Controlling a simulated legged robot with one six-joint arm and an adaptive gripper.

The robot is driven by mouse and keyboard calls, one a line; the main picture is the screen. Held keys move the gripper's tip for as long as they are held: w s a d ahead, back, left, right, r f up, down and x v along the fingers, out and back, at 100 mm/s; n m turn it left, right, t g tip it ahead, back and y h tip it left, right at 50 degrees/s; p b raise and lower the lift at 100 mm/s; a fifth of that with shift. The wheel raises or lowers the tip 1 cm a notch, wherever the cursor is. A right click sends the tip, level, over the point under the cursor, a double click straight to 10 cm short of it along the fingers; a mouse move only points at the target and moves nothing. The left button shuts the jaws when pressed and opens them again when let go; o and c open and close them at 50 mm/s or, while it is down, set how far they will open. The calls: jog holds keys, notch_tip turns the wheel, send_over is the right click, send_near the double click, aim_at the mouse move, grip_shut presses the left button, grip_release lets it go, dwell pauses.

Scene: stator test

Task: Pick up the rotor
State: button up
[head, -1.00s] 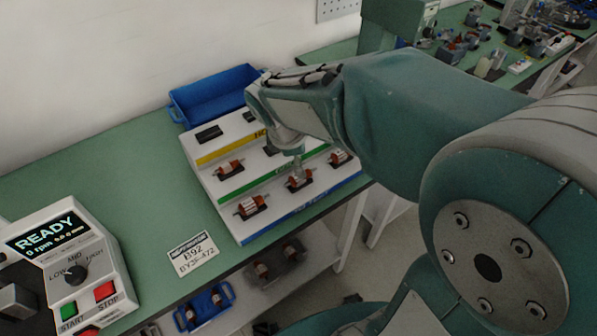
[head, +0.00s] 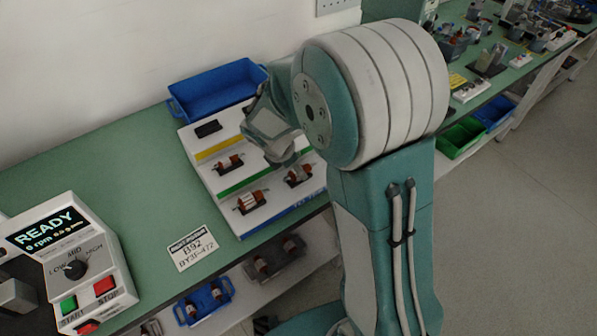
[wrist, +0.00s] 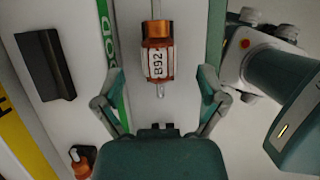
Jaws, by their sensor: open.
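A copper and white rotor marked B92 (wrist: 158,62) lies in the wrist view on the white surface, right of a green stripe. My gripper (wrist: 161,80) is open, with one finger on each side of the rotor's lower end and gaps between. The rotor's upper end runs to the picture's top edge. In the head view my wrist hangs over the white rack (head: 222,205), hiding the fingers. The front-row rotor (head: 299,174) beside it appears to be the B92 one. Other rotors sit at front left (head: 252,201) and in the middle row (head: 229,162).
A blue bin (head: 215,90) stands behind the rack. A card reading B92 (head: 193,248) lies in front of it. A control box showing READY (head: 75,255) stands at left. Shelves below hold more rotors. A black slot (wrist: 45,65) is empty.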

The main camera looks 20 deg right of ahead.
jog(key=x, duration=0.3)
jog(key=shift+w+f, duration=0.1)
jog(key=shift+f, duration=0.1)
grip_shut()
jog(key=shift+r, duration=0.15)
jog(key=shift+r, duration=0.2)
notch_tip(320, 180, up, 2)
jog(key=shift+w+r, duration=0.1)
jog(key=shift+r, duration=0.05)
jog(key=s+r, duration=1)
jog(key=s, duration=0.4)
jog(key=shift+a, duration=0.25)
jog(key=shift+s+r, duration=0.1)
